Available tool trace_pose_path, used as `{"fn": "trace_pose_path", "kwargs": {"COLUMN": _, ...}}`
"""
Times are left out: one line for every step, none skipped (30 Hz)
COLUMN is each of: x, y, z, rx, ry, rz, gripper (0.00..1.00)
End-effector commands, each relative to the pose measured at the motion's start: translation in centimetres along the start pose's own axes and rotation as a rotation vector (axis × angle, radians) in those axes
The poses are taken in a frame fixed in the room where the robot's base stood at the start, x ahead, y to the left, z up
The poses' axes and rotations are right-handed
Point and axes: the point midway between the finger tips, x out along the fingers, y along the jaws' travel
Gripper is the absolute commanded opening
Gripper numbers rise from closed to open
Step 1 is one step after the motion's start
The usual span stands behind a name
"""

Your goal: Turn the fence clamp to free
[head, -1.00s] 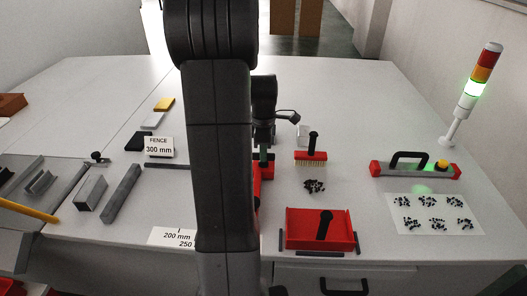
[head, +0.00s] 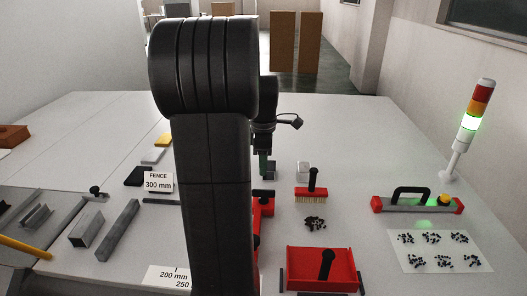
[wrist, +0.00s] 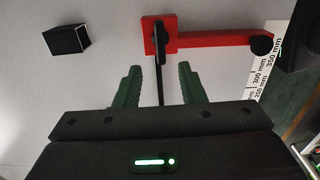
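In the wrist view a red fence piece (wrist: 215,40) runs across the top, with a square red block at its left end. A black clamp lever (wrist: 160,58) sits on that block, and a thin black bar extends from there down between my fingers. My gripper (wrist: 158,84) has green fingers spread apart on either side of that bar, with gaps on both sides. In the head view my gripper (head: 266,167) is partly hidden behind my arm. Red parts of the fence (head: 266,204) show just beside my arm; the clamp lever itself cannot be made out there.
A black knob (wrist: 262,44) is at the fence's right end, near a white scale (wrist: 262,75). A dark box (wrist: 66,40) stands upper left in the wrist view. A brush (head: 311,190), a red tray (head: 300,262) and a signal tower (head: 469,130) are to the right.

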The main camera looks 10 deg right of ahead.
Motion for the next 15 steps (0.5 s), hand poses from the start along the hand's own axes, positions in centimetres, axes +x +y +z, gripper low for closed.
{"fn": "trace_pose_path", "kwargs": {"x": -1.0, "y": 0.1, "z": 0.0, "rx": 0.0, "ry": 0.0, "rz": 0.004, "gripper": 0.36}}
{"fn": "trace_pose_path", "kwargs": {"x": -1.6, "y": 0.1, "z": 0.0, "rx": 0.0, "ry": 0.0, "rz": 0.004, "gripper": 0.36}}
{"fn": "trace_pose_path", "kwargs": {"x": -2.2, "y": 0.1, "z": 0.0, "rx": 0.0, "ry": 0.0, "rz": 0.004, "gripper": 0.36}}
{"fn": "trace_pose_path", "kwargs": {"x": -2.6, "y": 0.1, "z": 0.0, "rx": 0.0, "ry": 0.0, "rz": 0.003, "gripper": 0.36}}
{"fn": "trace_pose_path", "kwargs": {"x": -3.0, "y": 0.1, "z": 0.0, "rx": 0.0, "ry": 0.0, "rz": 0.003, "gripper": 0.36}}
{"fn": "trace_pose_path", "kwargs": {"x": -3.4, "y": 0.1, "z": 0.0, "rx": 0.0, "ry": 0.0, "rz": 0.002, "gripper": 0.36}}
{"fn": "trace_pose_path", "kwargs": {"x": -3.6, "y": 0.1, "z": 0.0, "rx": 0.0, "ry": 0.0, "rz": 0.002, "gripper": 0.36}}
{"fn": "trace_pose_path", "kwargs": {"x": -3.8, "y": 0.0, "z": 0.0, "rx": 0.0, "ry": 0.0, "rz": 0.001, "gripper": 0.36}}
{"fn": "trace_pose_path", "kwargs": {"x": -4.0, "y": 0.0, "z": 0.0, "rx": 0.0, "ry": 0.0, "rz": 0.0, "gripper": 0.36}}
{"fn": "trace_pose_path", "kwargs": {"x": -4.1, "y": 0.0, "z": 0.0, "rx": 0.0, "ry": 0.0, "rz": 0.0, "gripper": 0.36}}
{"fn": "trace_pose_path", "kwargs": {"x": -4.2, "y": 0.0, "z": 0.0, "rx": 0.0, "ry": 0.0, "rz": -0.001, "gripper": 0.36}}
{"fn": "trace_pose_path", "kwargs": {"x": -4.2, "y": 0.0, "z": 0.0, "rx": 0.0, "ry": 0.0, "rz": -0.001, "gripper": 0.36}}
{"fn": "trace_pose_path", "kwargs": {"x": -4.2, "y": 0.0, "z": 0.0, "rx": 0.0, "ry": 0.0, "rz": -0.001, "gripper": 0.36}}
{"fn": "trace_pose_path", "kwargs": {"x": -4.3, "y": 0.0, "z": 0.0, "rx": 0.0, "ry": 0.0, "rz": -0.001, "gripper": 0.36}}
{"fn": "trace_pose_path", "kwargs": {"x": -4.2, "y": 0.0, "z": 0.0, "rx": 0.0, "ry": 0.0, "rz": -0.001, "gripper": 0.36}}
